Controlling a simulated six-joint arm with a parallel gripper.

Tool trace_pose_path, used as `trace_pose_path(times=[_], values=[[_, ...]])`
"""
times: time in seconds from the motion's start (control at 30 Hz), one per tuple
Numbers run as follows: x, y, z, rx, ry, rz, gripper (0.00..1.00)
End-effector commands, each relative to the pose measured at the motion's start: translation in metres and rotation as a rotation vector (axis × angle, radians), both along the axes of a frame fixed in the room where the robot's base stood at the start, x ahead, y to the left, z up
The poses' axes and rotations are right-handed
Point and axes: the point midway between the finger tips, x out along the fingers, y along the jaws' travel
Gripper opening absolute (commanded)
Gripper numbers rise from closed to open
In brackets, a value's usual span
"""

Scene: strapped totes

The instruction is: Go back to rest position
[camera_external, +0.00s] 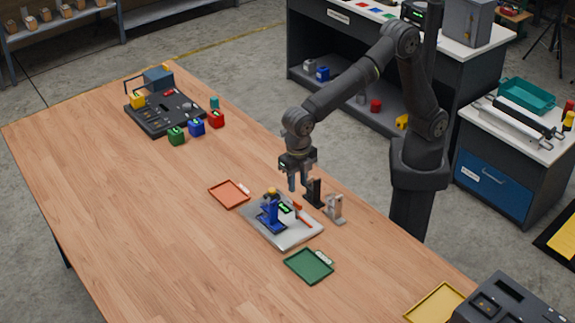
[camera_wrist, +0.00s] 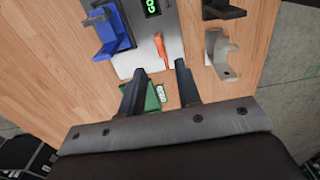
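My gripper (camera_external: 293,188) hangs above the wooden table, fingers down, close to the grey plate with the blue stand. In the wrist view its two fingers (camera_wrist: 160,82) are apart and nothing is held between them. The grey plate (camera_external: 289,239) carries the blue stand (camera_external: 270,217), a green-lit display and an orange lever (camera_external: 303,217). The blue stand (camera_wrist: 110,30) and the orange lever (camera_wrist: 161,50) also show in the wrist view. No rest position is marked in the frames.
A black bracket (camera_external: 315,193) and a grey bracket (camera_external: 334,208) stand right of the plate. Orange (camera_external: 228,194), green (camera_external: 309,266) and yellow (camera_external: 435,304) trays lie around. Small green, blue and red totes (camera_external: 196,127) stand by a black station (camera_external: 165,113). The table's left side is clear.

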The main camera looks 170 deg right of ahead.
Motion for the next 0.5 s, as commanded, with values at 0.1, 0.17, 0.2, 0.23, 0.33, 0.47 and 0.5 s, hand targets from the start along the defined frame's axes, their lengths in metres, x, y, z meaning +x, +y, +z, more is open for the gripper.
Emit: trace_pose_path(times=[0.1,0.17,0.2,0.23,0.33,0.47,0.5], values=[[-0.001,0.001,-0.025,0.003,0.003,0.000,0.31],[0.000,0.000,-0.036,0.002,0.002,0.000,0.31],[-0.001,0.000,-0.043,0.002,0.002,0.000,0.31],[-0.001,0.000,-0.047,0.002,0.002,0.000,0.31],[0.000,0.000,-0.060,0.001,0.001,0.000,0.31],[0.000,0.000,-0.070,0.001,0.001,0.000,0.31],[0.000,0.000,-0.072,0.000,0.000,0.000,0.31]])
